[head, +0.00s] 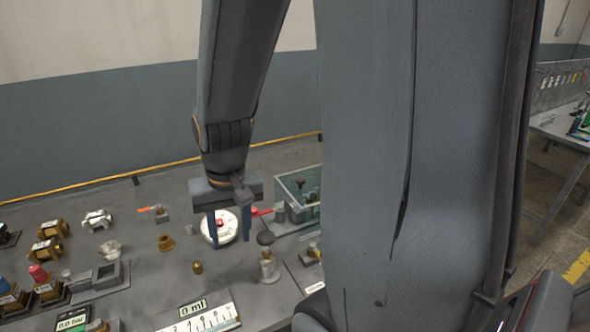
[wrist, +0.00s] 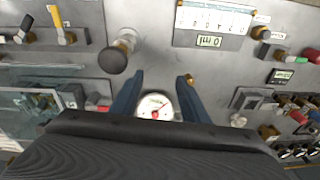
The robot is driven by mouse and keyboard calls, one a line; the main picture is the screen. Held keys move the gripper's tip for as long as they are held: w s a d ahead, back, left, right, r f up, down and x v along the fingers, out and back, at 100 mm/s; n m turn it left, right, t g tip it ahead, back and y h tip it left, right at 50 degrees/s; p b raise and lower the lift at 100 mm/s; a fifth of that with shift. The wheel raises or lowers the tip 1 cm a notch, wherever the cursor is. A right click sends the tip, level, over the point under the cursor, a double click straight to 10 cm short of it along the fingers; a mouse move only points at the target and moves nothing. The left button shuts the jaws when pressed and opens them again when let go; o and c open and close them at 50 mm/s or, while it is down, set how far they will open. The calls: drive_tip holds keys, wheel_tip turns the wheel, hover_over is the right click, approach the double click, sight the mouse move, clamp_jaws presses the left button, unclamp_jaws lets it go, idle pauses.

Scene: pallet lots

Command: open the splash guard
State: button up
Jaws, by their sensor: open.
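A clear, glass-like box (head: 298,182), which looks like the splash guard, stands on the bench right of my gripper in the head view, partly hidden by my arm. In the wrist view its clear panel (wrist: 22,104) is at the left edge, cut off by the frame. I cannot tell whether it is open or closed. My gripper (head: 229,238) points down above the bench, apart from the guard. Its two blue fingers are spread with nothing between the tips, as the wrist view (wrist: 160,78) also shows.
A white round dial (head: 230,236) lies below my gripper. A dark round knob (wrist: 112,61) and a display panel marked 0 ml (wrist: 209,41) are near. Several brass fittings and valves crowd the bench left of my gripper. A wall stands behind.

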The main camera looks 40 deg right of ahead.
drive_tip(key=w+d+r+m+y+b, duration=0.1)
drive_tip(key=w+d+r+m, duration=0.1)
drive_tip(key=d+m, duration=0.4)
drive_tip(key=w+d+r+m, duration=0.1)
drive_tip(key=w+d+m, duration=0.1)
drive_tip(key=d+m, duration=0.5)
drive_tip(key=m+t+y, duration=0.1)
drive_tip(key=m+t, duration=0.1)
drive_tip(key=m, duration=1.1)
approach(301, 179)
drive_tip(key=x, duration=0.8)
drive_tip(key=shift+c, duration=0.3)
drive_tip(key=shift+d+r, duration=0.1)
clamp_jaws()
